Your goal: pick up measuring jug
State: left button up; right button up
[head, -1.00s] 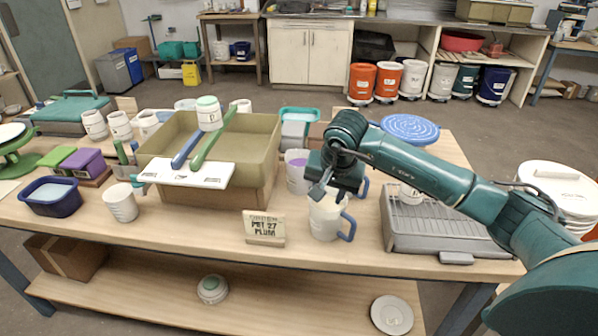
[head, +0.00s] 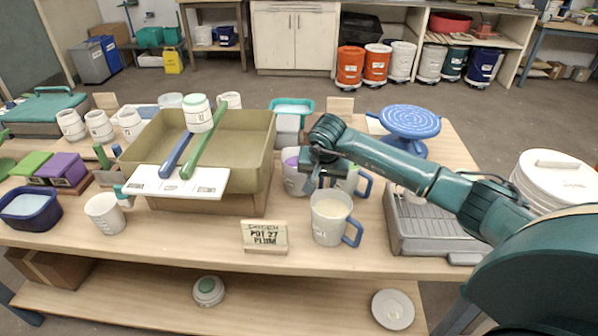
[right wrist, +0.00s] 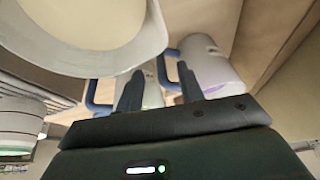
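A measuring jug (head: 330,228) with a blue handle and cream-coloured contents stands upright at the table's front. It looms large at the upper left of the right wrist view (right wrist: 95,62). Behind it are a jug with a purple marking (head: 291,186), also in the wrist view (right wrist: 212,66), and a partly hidden jug with a green marking (head: 350,183). My right gripper (head: 316,182) is near the front jug's far rim, by the two rear jugs. Its fingers (right wrist: 159,88) are apart, with nothing visibly gripped. Contact with the jugs cannot be told. My left gripper is not in view.
A sign (head: 265,236) stands left of the front jug. A large olive basin (head: 262,150) is further left. A grey grated tray (head: 432,226) lies to the right, with a blue turntable (head: 410,122) behind. Bare tabletop lies in front.

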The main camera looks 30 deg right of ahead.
aim_at(321, 185)
jog(key=p+x, duration=0.1)
jog(key=x, duration=0.4)
jog(key=shift+w+d, duration=0.15)
jog(key=shift+w, duration=0.05)
grip_shut()
dwell(1.1)
jog(key=shift+w+r, duration=0.1)
